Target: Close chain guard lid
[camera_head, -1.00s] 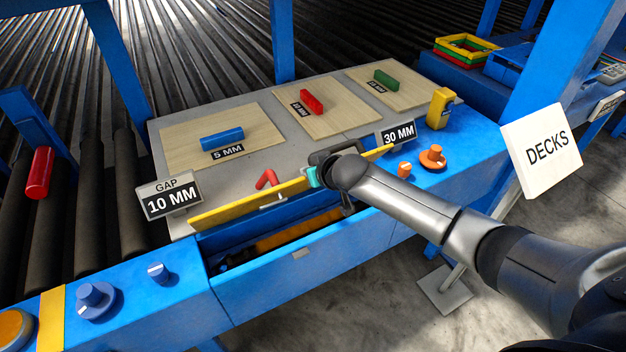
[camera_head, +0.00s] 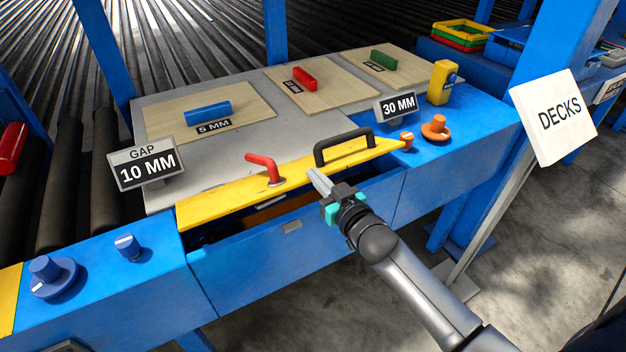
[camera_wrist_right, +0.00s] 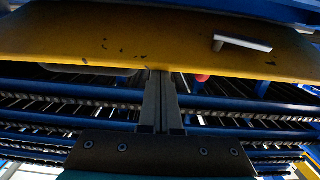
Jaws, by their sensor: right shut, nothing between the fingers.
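The chain guard lid (camera_head: 225,200) is a yellow plate with a black handle (camera_head: 343,146) and a red lever (camera_head: 264,168). It stands partly open, tilted over the blue housing (camera_head: 290,270), with a dark gap under its near edge. My right gripper (camera_head: 316,180) is shut and empty at the lid's near edge, below the handle. In the right wrist view the yellow lid (camera_wrist_right: 130,40) spans the top, with a grey bar (camera_wrist_right: 242,43) on it. The closed fingers (camera_wrist_right: 160,85) reach its edge; contact is not certain. My left gripper is out of view.
Behind the lid lies a grey deck with wooden boards bearing blue (camera_head: 208,113), red (camera_head: 304,79) and green (camera_head: 383,62) blocks. Orange knobs (camera_head: 436,128) and a yellow box (camera_head: 442,82) stand right.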

